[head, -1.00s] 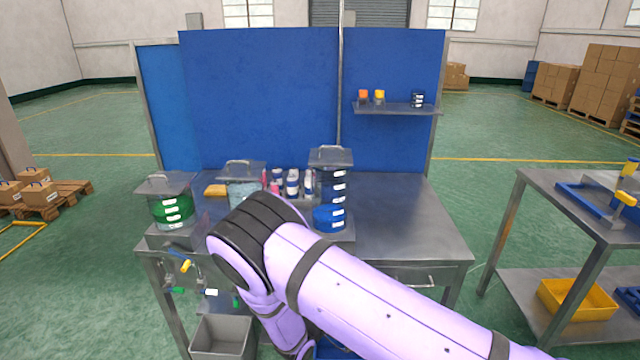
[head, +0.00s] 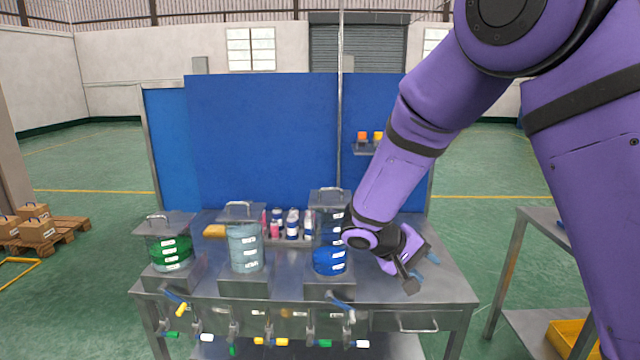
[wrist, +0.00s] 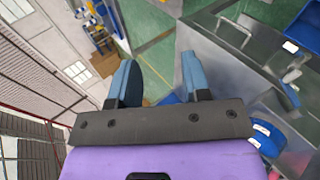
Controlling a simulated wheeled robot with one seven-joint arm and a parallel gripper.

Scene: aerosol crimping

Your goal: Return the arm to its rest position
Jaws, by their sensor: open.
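My gripper (head: 426,267) is over the right part of the steel bench in the head view, at the end of my purple arm, which is folded with its elbow high on the right. In the wrist view my gripper (wrist: 158,82) shows two blue fingertips spread apart with nothing between them. Green floor and the bench's side lie beyond them. The gripper is apart from the containers, right of the blue-filled container (head: 329,262).
The steel bench (head: 450,290) carries a green-filled container (head: 170,250), a pale-filled container (head: 244,248) and several small bottles (head: 291,226). Hoses and valves hang along its front. A blue panel (head: 265,140) stands behind. A side table (head: 535,225) is at right.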

